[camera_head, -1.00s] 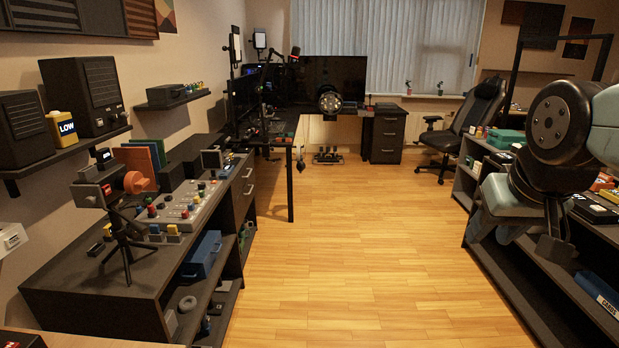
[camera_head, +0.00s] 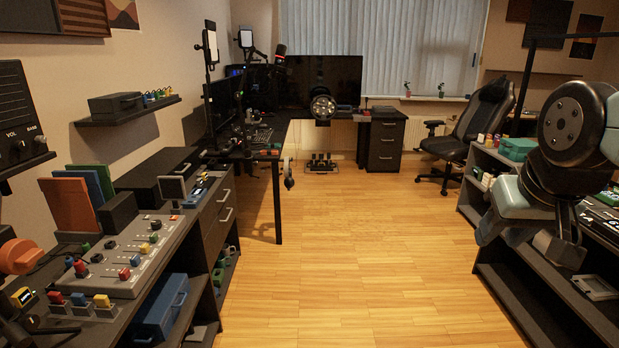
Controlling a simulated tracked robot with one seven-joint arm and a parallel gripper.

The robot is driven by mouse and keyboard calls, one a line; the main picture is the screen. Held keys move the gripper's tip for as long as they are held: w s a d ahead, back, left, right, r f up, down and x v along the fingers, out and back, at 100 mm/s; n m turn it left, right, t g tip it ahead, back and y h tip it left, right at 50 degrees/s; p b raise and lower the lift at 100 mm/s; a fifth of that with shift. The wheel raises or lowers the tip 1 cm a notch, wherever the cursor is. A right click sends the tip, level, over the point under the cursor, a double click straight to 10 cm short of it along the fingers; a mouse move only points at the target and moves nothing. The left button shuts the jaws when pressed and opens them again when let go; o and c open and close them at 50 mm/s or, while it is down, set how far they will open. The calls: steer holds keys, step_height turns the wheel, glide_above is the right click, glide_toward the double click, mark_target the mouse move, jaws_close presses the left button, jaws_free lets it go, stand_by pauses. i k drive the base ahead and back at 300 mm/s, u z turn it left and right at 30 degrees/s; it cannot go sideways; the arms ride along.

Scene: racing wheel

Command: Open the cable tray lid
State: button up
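I cannot clearly make out a cable tray or its lid in this view. A long dark box (camera_head: 160,176) lies on the left counter, and I cannot tell if it has a lid. The black desk (camera_head: 276,195) with monitors and a racing wheel (camera_head: 322,107) stands ahead, at a distance. My gripper (camera_head: 560,250) hangs at the right side of the view, in front of the right shelf unit and far from the desk. It looks empty, and its fingers are too dark and small to tell whether they are apart.
The wooden floor (camera_head: 345,250) is clear between the left counter (camera_head: 205,240) and the right shelf unit (camera_head: 520,290). An office chair (camera_head: 475,125) stands at the back right, near a drawer cabinet (camera_head: 385,142). Pedals (camera_head: 322,163) sit below the desk.

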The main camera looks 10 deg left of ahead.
mark_target(169, 161)
steer(key=u, duration=0.05)
steer(key=i, duration=1.05)
steer(key=u, duration=0.4)
steer(key=i, duration=1.1)
steer(key=u, duration=0.7)
steer(key=i, duration=1.25)
steer(key=u, duration=0.35)
